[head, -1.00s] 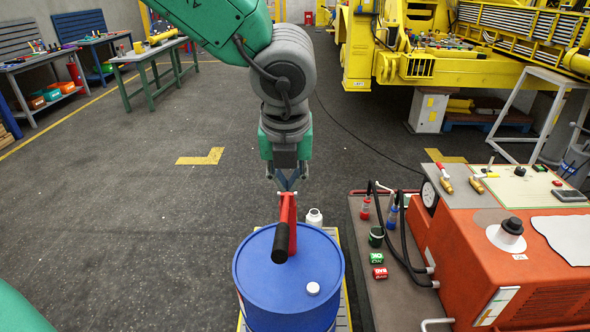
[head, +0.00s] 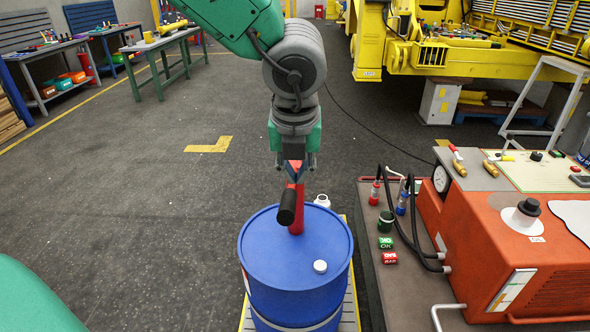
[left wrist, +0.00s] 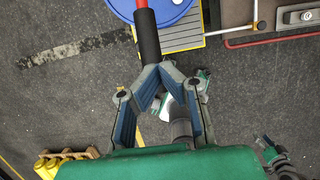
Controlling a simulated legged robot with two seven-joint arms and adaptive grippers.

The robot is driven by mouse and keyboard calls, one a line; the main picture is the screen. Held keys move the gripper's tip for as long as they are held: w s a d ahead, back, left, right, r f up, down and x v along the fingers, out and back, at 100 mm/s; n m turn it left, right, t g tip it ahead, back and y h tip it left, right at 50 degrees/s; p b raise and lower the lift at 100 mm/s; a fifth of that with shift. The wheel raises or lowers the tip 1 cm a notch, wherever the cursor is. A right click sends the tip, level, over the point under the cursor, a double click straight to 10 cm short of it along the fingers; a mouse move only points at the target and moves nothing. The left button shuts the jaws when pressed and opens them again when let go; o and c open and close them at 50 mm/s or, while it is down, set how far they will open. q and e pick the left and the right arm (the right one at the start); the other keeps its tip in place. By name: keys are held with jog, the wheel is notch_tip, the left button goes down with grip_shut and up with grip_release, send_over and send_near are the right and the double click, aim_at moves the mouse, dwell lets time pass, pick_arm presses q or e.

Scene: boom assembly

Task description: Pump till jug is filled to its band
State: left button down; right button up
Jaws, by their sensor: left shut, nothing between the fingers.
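The blue drum (head: 262,262) stands at lower middle in the head view, with its edge also at the top of the left wrist view (left wrist: 165,10). A hand pump with a red body (head: 297,212) and black lever grip (head: 287,206) rises from its lid. The grip points toward the head camera; it also shows in the left wrist view (left wrist: 148,40). My left gripper (head: 295,176) is shut and empty, right behind the pump; I cannot tell whether it touches.
A white cap (head: 320,266) sits on the drum lid. Workbenches (head: 160,45) stand far left. The floor left of the drum is clear.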

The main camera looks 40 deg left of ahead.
pick_arm(q)
jog(key=a+f+b, duration=0.1)
jog(key=f, duration=0.1)
jog(key=a+f+b, duration=0.1)
jog(key=f, duration=0.1)
jog(key=a+f+b, duration=0.1)
jog(key=f, duration=0.1)
jog(key=shift+s+a+f+b, duration=0.1)
jog(key=shift+a+f+b, duration=0.1)
jog(key=shift+b, duration=0.1)
notch_tip(320, 180, down, 14)
jog(key=d+b, duration=0.2)
jog(key=b, duration=0.8)
pick_arm(e)
notch_tip(320, 180, down, 14)
jog(key=a, duration=0.1)
pick_arm(q)
jog(key=r+p, duration=0.6)
jog(key=r, duration=0.1)
jog(key=r+p, duration=1.4)
jog(key=shift+s+a+r, duration=0.1)
jog(key=shift+a+r, duration=0.15)
jog(key=shift+a+f, duration=0.1)
jog(key=shift+f, duration=0.1)
pick_arm(e)
notch_tip(320, 180, up, 20)
jog(key=shift+a+r, duration=0.15)
jog(key=shift+a, duration=0.1)
